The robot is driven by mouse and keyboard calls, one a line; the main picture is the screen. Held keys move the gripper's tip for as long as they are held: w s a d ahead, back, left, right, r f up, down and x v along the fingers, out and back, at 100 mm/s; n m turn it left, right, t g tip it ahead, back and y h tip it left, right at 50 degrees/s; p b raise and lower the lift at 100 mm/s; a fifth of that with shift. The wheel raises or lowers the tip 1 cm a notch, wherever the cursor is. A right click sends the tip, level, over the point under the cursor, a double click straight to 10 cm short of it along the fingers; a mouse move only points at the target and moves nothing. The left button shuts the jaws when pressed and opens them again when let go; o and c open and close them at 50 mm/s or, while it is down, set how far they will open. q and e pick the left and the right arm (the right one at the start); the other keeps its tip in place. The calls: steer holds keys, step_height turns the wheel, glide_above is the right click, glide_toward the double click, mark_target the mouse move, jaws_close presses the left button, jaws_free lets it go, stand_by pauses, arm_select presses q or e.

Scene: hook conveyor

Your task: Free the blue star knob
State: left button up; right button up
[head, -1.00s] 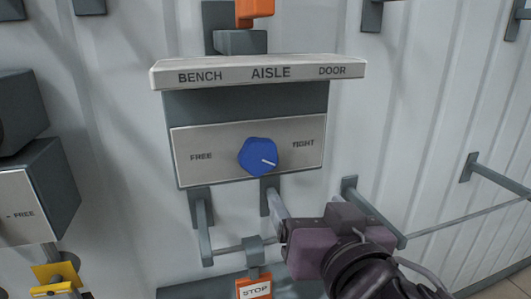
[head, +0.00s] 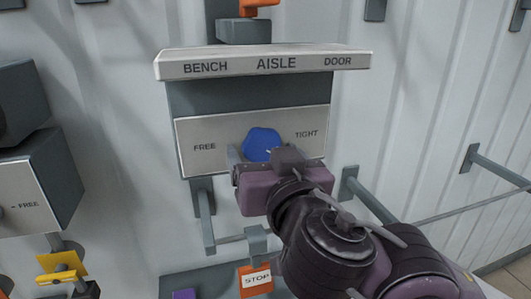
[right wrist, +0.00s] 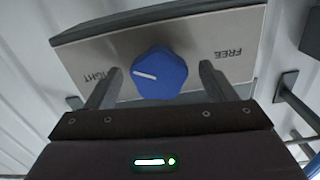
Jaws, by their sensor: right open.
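The blue star knob (head: 262,143) sits on a pale panel (head: 205,132) marked FREE at the left and TIGHT at the right. In the head view its lower part is hidden behind my right gripper (head: 262,155). In the right wrist view the knob (right wrist: 159,74) shows upside down, its white pointer line toward the TIGHT side. My right gripper is open, with one finger on each side of the knob; gaps show between fingers (right wrist: 160,88) and knob. My left gripper is not in view.
A shelf sign (head: 276,65) reading BENCH, AISLE, DOOR juts out above the panel. An orange STOP tag (head: 256,279) hangs below. Grey hook bars (head: 373,198) stick out at the right. Another FREE-marked box (head: 35,190) stands at the left.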

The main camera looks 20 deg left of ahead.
steer(key=shift+d, duration=0.1)
steer(key=c, duration=1)
